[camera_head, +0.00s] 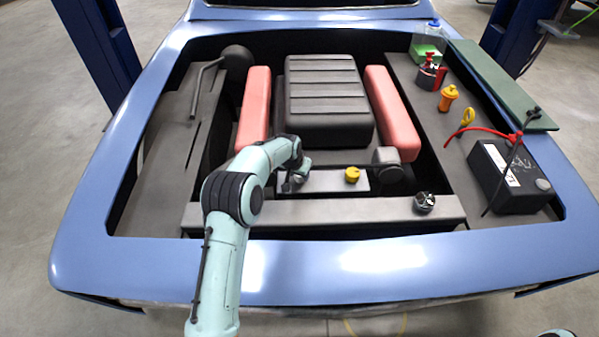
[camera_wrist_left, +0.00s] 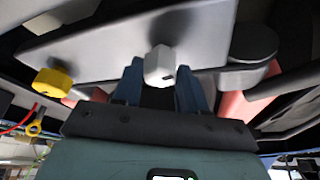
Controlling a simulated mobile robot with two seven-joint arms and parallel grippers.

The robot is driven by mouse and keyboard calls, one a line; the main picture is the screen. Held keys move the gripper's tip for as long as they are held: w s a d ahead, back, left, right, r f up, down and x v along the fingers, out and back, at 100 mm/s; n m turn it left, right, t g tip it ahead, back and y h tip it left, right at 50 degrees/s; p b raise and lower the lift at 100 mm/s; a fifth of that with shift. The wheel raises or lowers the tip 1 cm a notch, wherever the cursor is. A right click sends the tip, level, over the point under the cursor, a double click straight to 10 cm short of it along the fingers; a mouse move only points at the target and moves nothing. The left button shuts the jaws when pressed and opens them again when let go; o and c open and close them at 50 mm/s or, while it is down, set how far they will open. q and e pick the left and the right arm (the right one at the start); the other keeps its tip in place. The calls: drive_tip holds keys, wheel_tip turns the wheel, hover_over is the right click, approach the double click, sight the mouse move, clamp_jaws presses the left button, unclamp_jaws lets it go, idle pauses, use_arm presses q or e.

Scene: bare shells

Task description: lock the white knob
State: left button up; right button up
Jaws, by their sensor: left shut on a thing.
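The white knob (camera_wrist_left: 160,62) is a faceted knob on a light grey panel (camera_wrist_left: 105,45), seen in the left wrist view. My left gripper (camera_wrist_left: 160,78) has its two blue fingers on either side of the knob and is shut on it. In the head view, my left gripper (camera_head: 293,182) is at the left part of the panel (camera_head: 325,182) and mostly hides the knob. My right gripper is out of view.
A yellow knob (camera_head: 352,174) sits on the same panel, right of my left gripper. A black battery (camera_head: 510,175) and bottles stand at right.

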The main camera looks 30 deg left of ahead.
use_arm(q)
drive_tip(key=shift+a+m+h+p, duration=0.1)
drive_tip(key=shift+m+h+p, duration=0.55)
drive_tip(key=shift+m, duration=1.05)
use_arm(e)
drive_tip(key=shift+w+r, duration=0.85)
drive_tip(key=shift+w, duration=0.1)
use_arm(q)
drive_tip(key=shift+m, duration=0.3)
drive_tip(key=o, duration=1)
drive_tip(key=shift+o, duration=0.2)
drive_tip(key=b+v, duration=0.1)
drive_tip(key=v, duration=1.2)
drive_tip(key=shift+r, duration=0.2)
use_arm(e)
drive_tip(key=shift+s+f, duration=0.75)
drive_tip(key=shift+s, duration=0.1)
use_arm(q)
drive_tip(key=shift+w+a, duration=0.1)
